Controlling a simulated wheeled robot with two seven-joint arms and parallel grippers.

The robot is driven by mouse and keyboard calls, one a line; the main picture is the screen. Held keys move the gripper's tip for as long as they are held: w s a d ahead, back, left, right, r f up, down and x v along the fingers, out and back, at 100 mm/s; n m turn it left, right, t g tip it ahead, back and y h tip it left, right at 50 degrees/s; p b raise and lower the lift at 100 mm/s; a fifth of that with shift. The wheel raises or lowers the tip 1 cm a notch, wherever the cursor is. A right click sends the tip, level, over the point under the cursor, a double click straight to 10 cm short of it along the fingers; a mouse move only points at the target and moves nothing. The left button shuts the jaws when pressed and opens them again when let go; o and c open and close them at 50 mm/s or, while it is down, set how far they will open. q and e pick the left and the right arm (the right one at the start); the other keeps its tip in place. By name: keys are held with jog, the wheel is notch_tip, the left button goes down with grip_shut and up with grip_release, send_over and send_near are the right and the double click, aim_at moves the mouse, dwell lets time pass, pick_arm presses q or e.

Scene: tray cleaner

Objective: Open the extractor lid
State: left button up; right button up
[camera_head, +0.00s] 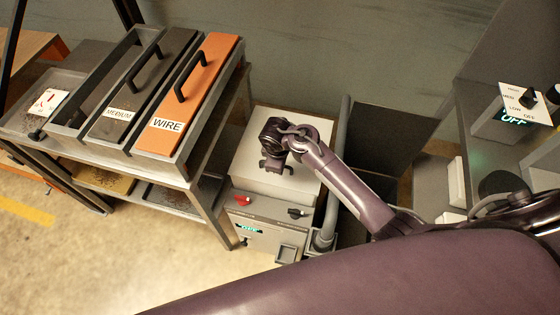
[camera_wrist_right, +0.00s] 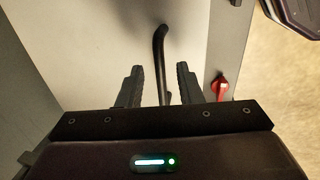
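The extractor (camera_head: 262,238) is a grey box in the middle of the head view, with a pale, flat lid (camera_head: 246,158) on top. The lid looks closed. My right gripper (camera_head: 276,166) points down over the middle of the lid. In the right wrist view, the pale lid surface (camera_wrist_right: 100,40) fills much of the picture, and a dark curved handle (camera_wrist_right: 159,50) runs between the two fingers of my right gripper (camera_wrist_right: 159,88). The fingers are apart, with a gap visible on each side of the handle. My left gripper is not in view.
The extractor's front has a red switch (camera_head: 242,200), a black switch (camera_head: 297,212) and a small lit display (camera_head: 250,229). A rack at left holds an orange WIRE box (camera_head: 205,85) and a dark MEDIUM box (camera_head: 135,98). A grey pipe (camera_head: 334,195) stands right of the extractor.

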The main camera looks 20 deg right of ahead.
grip_shut()
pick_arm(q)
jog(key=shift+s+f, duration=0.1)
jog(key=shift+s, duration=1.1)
